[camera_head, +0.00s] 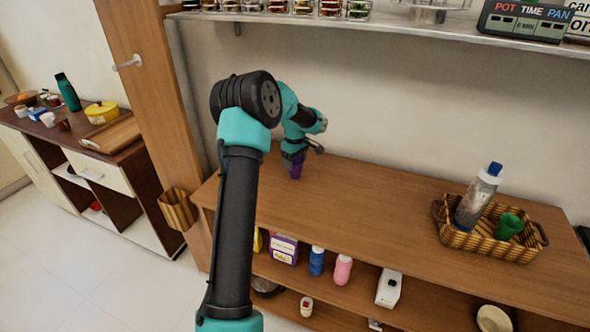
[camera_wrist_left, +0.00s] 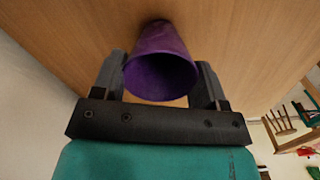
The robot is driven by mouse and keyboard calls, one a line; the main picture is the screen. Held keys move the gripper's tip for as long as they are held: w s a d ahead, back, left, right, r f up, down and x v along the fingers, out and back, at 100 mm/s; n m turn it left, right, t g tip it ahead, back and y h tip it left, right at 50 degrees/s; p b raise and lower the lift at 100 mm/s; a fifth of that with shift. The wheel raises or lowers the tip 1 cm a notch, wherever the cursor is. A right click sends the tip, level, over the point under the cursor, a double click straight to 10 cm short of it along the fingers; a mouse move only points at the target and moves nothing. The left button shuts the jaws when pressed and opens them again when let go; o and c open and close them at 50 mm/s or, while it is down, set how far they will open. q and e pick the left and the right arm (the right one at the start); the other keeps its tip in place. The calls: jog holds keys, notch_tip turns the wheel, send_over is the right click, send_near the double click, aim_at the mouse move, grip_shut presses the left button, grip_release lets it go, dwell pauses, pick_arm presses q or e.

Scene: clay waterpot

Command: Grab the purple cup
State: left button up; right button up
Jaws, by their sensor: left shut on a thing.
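The purple cup (camera_head: 296,166) is at the left end of the wooden counter in the head view, partly hidden by my left gripper (camera_head: 293,158). In the left wrist view the purple cup (camera_wrist_left: 160,62) sits between the two dark fingers of my left gripper (camera_wrist_left: 160,82), with its open rim toward the camera. The fingers are shut on the cup from both sides. The cup is at or just above the counter top; I cannot tell if it touches. My right gripper is not in view.
A wicker basket (camera_head: 485,243) with a bottle (camera_head: 478,196) and a green cup (camera_head: 509,226) stands on the right of the counter (camera_head: 380,195). The counter between is clear. A shelf with jars (camera_head: 330,8) hangs above. Bottles and boxes fill the shelf below.

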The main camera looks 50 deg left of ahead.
pick_arm(q)
jog(key=shift+c, duration=1.3)
jog(key=s+d+r, duration=0.5)
jog(key=s+d, duration=0.5)
jog(key=d, duration=0.2)
jog(key=shift+s, duration=0.3)
